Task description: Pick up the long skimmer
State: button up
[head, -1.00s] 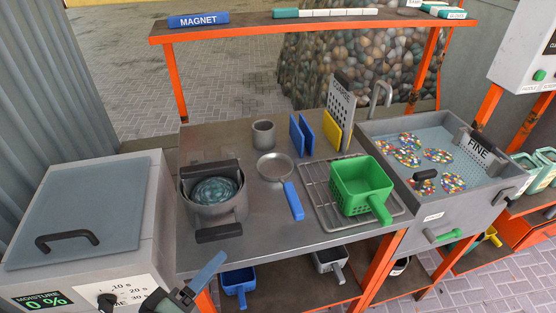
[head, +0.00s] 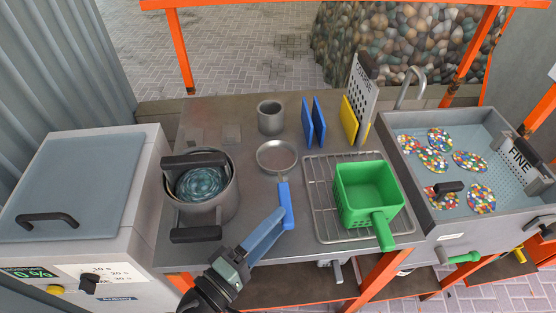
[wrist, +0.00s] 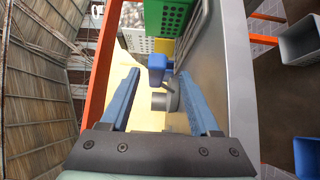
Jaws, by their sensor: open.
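The long skimmer is a round grey shallow head (head: 277,157) with a blue handle (head: 287,206). It lies on the steel worktop between the pot and the wire rack, its handle toward the front edge. My gripper (head: 275,218) is at the front edge with its blue fingers close to the handle's near end. They overlap it in the head view, so contact is hard to tell. In the wrist view a blue block (wrist: 158,66), apparently the handle, shows between the spread fingertips of my gripper (wrist: 159,76). The gripper is open and holds nothing.
A green basket (head: 365,195) sits on the wire rack (head: 322,215) to the right. A grey cup (head: 270,117) and blue plates (head: 313,122) stand behind. The sink (head: 485,130) holds several speckled discs.

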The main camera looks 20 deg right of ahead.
aim_at(290, 201)
jog(key=x, duration=0.6)
jog(key=shift+w+a+r+p, duration=0.15)
jog(key=shift+w+r+p, duration=0.1)
jog(key=shift+p, duration=0.1)
grip_shut()
